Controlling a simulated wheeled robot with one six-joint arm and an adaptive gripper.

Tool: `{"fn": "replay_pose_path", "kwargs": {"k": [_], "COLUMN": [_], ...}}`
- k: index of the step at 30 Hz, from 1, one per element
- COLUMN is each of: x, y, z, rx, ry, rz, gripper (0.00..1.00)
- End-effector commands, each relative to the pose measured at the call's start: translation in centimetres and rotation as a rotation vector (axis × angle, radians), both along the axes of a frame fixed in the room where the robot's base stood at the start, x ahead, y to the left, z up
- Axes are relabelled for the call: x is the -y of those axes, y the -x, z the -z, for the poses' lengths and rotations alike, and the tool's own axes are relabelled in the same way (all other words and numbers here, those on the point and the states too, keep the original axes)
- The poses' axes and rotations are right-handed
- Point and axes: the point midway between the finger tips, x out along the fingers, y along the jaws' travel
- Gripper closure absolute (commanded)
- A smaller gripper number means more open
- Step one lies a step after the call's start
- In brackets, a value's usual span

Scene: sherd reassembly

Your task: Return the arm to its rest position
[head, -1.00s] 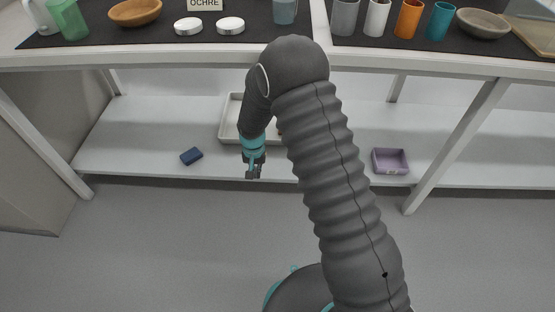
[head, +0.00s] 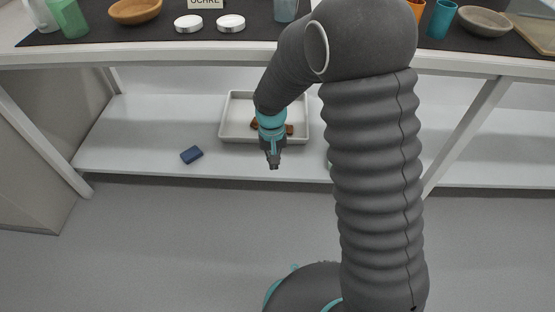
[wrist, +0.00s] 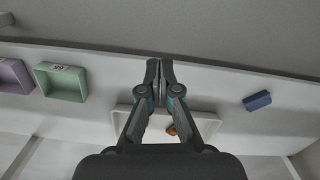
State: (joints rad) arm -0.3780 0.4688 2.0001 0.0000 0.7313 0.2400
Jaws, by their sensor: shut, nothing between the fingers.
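My gripper (head: 274,164) hangs pointing down in front of the lower shelf's front edge in the head view. Its fingers are shut and empty; in the wrist view the fingertips (wrist: 160,70) meet. Behind it, a white tray (head: 230,127) stands on the lower shelf with brown sherds (head: 289,129) in it. My arm covers part of the tray and much of the right side of the head view.
The lower shelf (head: 130,145) holds a dark blue block (head: 191,154) at left. The wrist view shows a green bin (wrist: 62,84) and a purple bin (wrist: 12,76). The tabletop above bears cups, bowls and white lids (head: 231,23). The grey floor (head: 170,240) is clear.

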Motion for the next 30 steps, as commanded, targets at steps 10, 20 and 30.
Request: {"fn": "replay_pose_path", "kwargs": {"k": [10, 20, 30], "x": [1.2, 1.6, 4.8], "y": [0.9, 2.0, 7.1], "z": [-1.8, -1.5, -5.9], "rx": [0.009, -0.025, -0.044], "ry": [-0.005, 0.004, 0.003], "rz": [-0.012, -0.058, -0.110], "gripper": [1.00, 1.00, 1.00]}}
